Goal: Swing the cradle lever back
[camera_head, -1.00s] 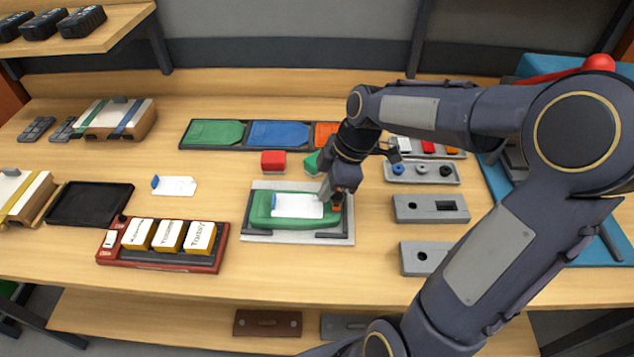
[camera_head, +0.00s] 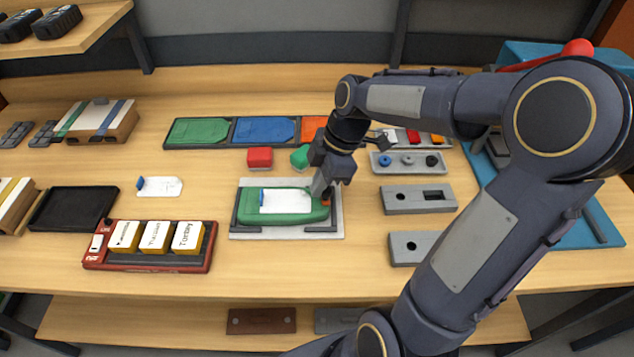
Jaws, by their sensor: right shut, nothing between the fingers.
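A green rounded body (camera_head: 245,215) sits in a light grey cradle plate (camera_head: 338,225) with dark corner brackets, at the middle of the table. A white card with a blue tab (camera_head: 285,201) lies on top of the green body. A small orange-red part (camera_head: 326,199) shows at the cradle's right end; I cannot tell whether it is the lever. My right gripper (camera_head: 318,190) is shut and empty, pointing down just beside that part. Whether it touches is hidden by the gripper itself. My left gripper is out of view.
A red tray (camera_head: 150,262) with several labelled blocks stands front left. A red block (camera_head: 260,157) and a green block (camera_head: 300,156) lie behind the cradle. Grey slotted blocks (camera_head: 400,203) stand to the right. Bare wood lies in front of the cradle.

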